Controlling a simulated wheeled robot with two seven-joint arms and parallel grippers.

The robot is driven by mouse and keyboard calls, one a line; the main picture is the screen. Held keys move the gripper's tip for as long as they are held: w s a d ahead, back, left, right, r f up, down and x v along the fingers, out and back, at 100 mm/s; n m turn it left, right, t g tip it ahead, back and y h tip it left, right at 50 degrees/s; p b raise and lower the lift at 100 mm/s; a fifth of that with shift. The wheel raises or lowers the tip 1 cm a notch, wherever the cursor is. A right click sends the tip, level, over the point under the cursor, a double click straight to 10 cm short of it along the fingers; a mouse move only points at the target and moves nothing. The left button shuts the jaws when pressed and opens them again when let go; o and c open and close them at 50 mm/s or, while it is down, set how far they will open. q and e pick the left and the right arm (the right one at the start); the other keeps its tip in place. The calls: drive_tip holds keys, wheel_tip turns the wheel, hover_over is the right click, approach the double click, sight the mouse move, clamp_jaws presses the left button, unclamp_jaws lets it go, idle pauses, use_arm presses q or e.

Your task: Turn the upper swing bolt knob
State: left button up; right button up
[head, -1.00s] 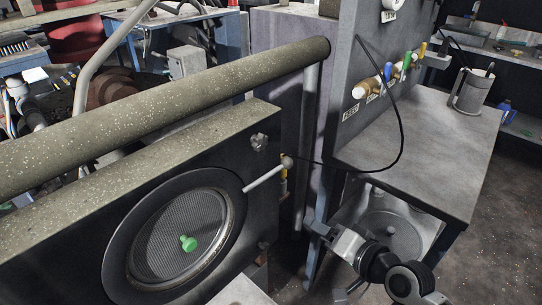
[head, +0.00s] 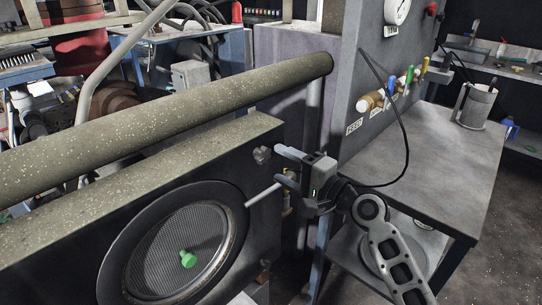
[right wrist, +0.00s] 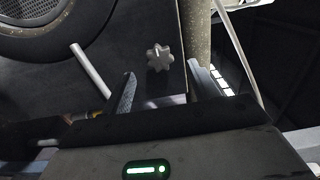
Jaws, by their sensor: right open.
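The upper swing bolt knob (head: 262,155) is a small grey lobed knob at the upper right of the dark front panel. In the right wrist view the star-shaped knob (right wrist: 158,57) lies just ahead of the fingertips, between their lines. My right gripper (head: 280,165) is open and empty, just right of the knob, its fingers pointing left toward it. In the right wrist view the open fingers (right wrist: 163,84) stand on either side below the knob, apart from it. My left gripper is not in view.
A light lever rod (head: 263,196) sticks out just below the knob, close to my lower finger. A thick speckled bar (head: 170,110) runs above. A grey bench (head: 440,160) stands at right.

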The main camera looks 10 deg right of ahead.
sight(266, 157)
drive_tip(key=shift+x, duration=2.2)
drive_tip(key=shift+c, duration=0.3)
drive_tip(key=c, duration=0.9)
drive_tip(key=shift+f+n, duration=0.1)
drive_tip(key=shift+n, duration=0.2)
